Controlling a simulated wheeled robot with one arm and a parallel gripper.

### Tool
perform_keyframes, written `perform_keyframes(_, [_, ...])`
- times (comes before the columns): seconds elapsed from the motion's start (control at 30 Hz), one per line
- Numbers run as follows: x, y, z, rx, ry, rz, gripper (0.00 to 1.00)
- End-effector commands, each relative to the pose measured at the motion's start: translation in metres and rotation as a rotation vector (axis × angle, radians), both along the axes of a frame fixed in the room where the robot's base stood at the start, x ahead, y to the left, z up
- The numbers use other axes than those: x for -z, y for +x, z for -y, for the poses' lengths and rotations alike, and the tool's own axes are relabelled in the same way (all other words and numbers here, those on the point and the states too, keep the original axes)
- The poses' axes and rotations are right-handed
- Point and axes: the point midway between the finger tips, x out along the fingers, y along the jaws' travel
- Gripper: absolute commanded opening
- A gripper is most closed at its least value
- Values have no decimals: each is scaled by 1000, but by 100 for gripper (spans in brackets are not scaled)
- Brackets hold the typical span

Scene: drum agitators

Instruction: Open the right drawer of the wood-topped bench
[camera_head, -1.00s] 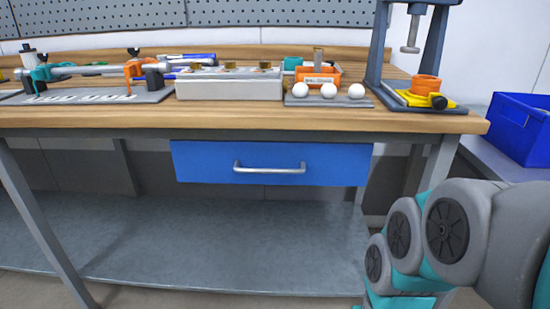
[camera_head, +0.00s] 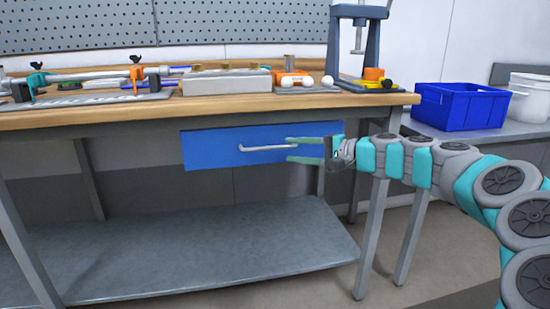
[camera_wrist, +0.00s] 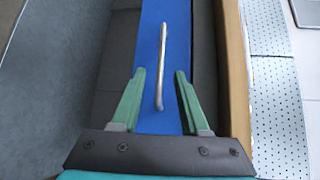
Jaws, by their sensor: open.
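The blue drawer (camera_head: 215,150) hangs under the wood top of the bench (camera_head: 130,114) and looks closed. Its silver bar handle (camera_head: 266,148) runs across the front. My gripper (camera_head: 290,150) is at the right end of the handle, its two green fingers apart, one above and one below the bar's level. In the wrist view the handle (camera_wrist: 160,65) runs lengthwise, and its near end lies between the open fingers of my gripper (camera_wrist: 160,73). I cannot tell whether the fingers touch the handle.
The bench top carries a grey box (camera_head: 227,80), a clamp fixture (camera_head: 85,82) and a press stand (camera_head: 360,40). A lower shelf (camera_head: 200,250) spans beneath the drawer. A blue bin (camera_head: 460,105) and white bucket (camera_head: 528,95) stand on a side table at right.

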Motion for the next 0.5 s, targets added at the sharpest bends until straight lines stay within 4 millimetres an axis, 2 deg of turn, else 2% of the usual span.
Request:
perform_keyframes(0.17, [1,10,-9,8,9,-1,45])
perform_keyframes(0.5, [10,33,-53,8,4,-1,45])
